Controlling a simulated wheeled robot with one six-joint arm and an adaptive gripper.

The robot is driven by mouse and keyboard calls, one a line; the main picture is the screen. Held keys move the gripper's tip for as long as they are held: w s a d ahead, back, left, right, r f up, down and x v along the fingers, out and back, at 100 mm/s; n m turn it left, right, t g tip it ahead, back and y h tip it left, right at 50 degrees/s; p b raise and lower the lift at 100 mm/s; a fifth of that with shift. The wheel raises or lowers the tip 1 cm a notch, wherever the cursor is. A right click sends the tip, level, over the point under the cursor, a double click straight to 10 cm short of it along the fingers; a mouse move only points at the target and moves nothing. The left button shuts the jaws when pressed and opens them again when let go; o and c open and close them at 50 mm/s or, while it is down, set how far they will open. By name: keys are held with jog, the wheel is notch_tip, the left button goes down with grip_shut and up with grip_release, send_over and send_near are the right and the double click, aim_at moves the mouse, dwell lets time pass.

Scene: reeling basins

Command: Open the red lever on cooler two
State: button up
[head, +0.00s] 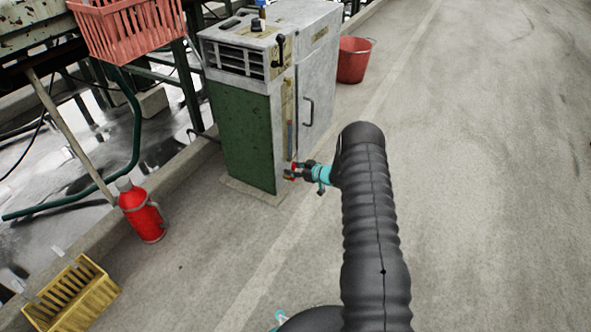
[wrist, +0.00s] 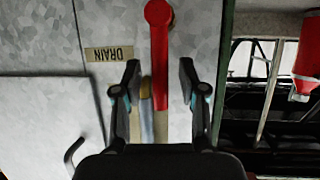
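The cooler (head: 250,140) is a grey cabinet with a green side panel; no number on it is readable. In the wrist view, the red lever (wrist: 159,50) is a bar with a round end at the top edge, running down between my fingers. Behind its lower end is a vertical gauge-like strip (wrist: 146,110). My gripper (wrist: 160,78) is open, one finger on each side of the lever, with gaps visible on both sides. In the head view, my gripper (head: 298,172) is at the cooler's lower front corner, where only bits of red show.
An upside-down DRAIN label (wrist: 109,54) is beside the lever. A red flask (head: 145,215), a yellow crate (head: 75,295) and a red bucket (head: 354,60) stand on the floor. A red basket (head: 125,30) is at upper left. The floor at right is clear.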

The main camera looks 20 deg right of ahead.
jog(key=shift+a, duration=0.15)
jog(key=v, duration=1.2)
jog(key=shift+r, duration=0.1)
